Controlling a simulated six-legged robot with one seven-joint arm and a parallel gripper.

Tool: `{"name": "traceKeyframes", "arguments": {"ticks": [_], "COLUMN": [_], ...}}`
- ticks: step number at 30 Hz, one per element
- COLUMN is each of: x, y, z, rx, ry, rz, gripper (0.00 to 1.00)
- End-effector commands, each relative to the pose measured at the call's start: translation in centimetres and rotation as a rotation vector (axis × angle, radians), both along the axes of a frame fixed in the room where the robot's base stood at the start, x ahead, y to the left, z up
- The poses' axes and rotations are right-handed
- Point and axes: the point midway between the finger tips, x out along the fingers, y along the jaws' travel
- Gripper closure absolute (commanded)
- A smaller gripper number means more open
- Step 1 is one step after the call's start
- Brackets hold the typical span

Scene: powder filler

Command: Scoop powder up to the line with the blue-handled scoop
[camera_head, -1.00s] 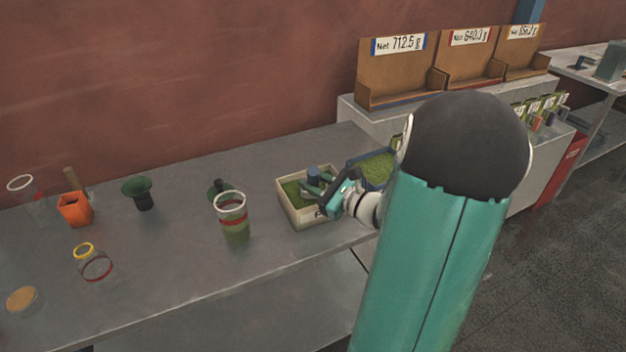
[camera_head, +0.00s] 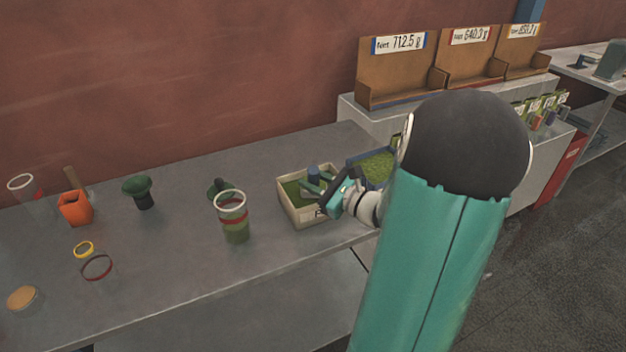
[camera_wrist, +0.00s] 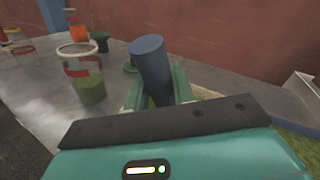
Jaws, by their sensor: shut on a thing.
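My gripper (camera_head: 326,184) is over the cream box of green powder (camera_head: 308,219) and is shut on the blue handle of the scoop (camera_head: 314,172). In the wrist view the blue handle (camera_wrist: 151,66) stands slightly tilted between the fingers (camera_wrist: 155,98). The scoop's bowl is hidden behind the gripper, so I cannot tell how much powder it holds. A clear jar (camera_head: 236,232) with a white rim and a red line stands left of the box. Green powder fills its lower part, below the red line in the wrist view (camera_wrist: 90,88).
A blue box of green powder (camera_head: 376,168) stands right of the cream box. Dark green funnels (camera_head: 138,188), an orange cup (camera_head: 75,208), another clear jar (camera_head: 24,188), loose rings (camera_head: 97,267) and a round lid (camera_head: 22,298) are at left. Wooden bins (camera_head: 395,72) stand at the back.

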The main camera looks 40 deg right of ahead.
Motion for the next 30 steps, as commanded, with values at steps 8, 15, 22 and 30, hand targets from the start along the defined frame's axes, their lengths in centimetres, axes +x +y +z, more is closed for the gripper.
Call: {"name": "traceKeyframes", "arguments": {"ticks": [8, 15, 22, 30], "x": [0.0, 0.0, 0.0, 0.0], "y": [0.0, 0.0, 0.0, 0.0], "z": [0.3, 2.3, 4.4, 6.9], "rx": [-0.002, -0.004, -0.004, -0.005], "ry": [-0.001, -0.002, -0.002, -0.002], "rz": [0.0, 0.0, 0.0, 0.001], "gripper": [1.0, 1.0, 1.0, 1.0]}}
